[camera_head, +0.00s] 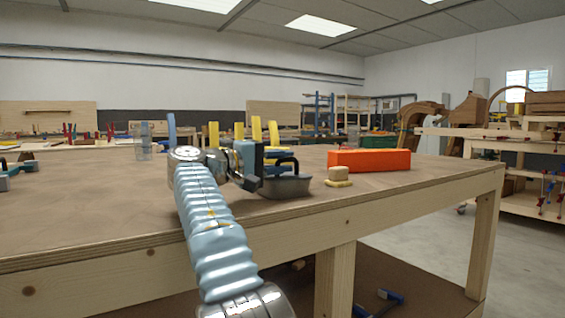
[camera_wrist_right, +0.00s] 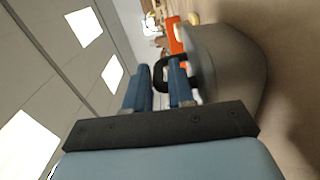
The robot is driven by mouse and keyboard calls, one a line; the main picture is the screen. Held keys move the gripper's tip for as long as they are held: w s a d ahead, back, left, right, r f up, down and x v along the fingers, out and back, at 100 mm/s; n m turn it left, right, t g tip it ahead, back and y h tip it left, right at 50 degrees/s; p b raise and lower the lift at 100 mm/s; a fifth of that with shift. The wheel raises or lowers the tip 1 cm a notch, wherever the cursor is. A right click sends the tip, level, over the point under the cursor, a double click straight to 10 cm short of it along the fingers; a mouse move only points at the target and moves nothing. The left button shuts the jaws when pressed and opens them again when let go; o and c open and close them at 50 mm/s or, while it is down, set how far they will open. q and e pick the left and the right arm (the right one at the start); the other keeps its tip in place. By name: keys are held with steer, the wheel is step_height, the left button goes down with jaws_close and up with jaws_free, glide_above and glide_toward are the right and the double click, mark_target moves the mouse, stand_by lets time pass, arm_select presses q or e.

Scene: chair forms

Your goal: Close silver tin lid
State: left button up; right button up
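A silver-grey tin (camera_head: 287,187) sits on the wooden table near its front edge, and its side fills the upper right of the right wrist view (camera_wrist_right: 228,75). A black loop handle (camera_wrist_right: 158,72) shows against the tin. I cannot make out the lid or tell how far it is open. My right gripper (camera_wrist_right: 158,85) is at the tin's left side, its two blue fingers apart with a gap between them. One finger overlaps the loop in the picture; I cannot tell whether they touch.
An orange block (camera_head: 369,160) and a small pale wooden piece (camera_head: 339,176) lie to the right of the tin. Several yellow upright pieces (camera_head: 256,130) stand behind it. The tabletop (camera_head: 100,210) is mostly bare on the left. Shelving stands at the far right.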

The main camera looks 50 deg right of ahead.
steer(key=p+v, duration=0.1)
steer(key=v, duration=1.2)
steer(key=shift+a, duration=0.15)
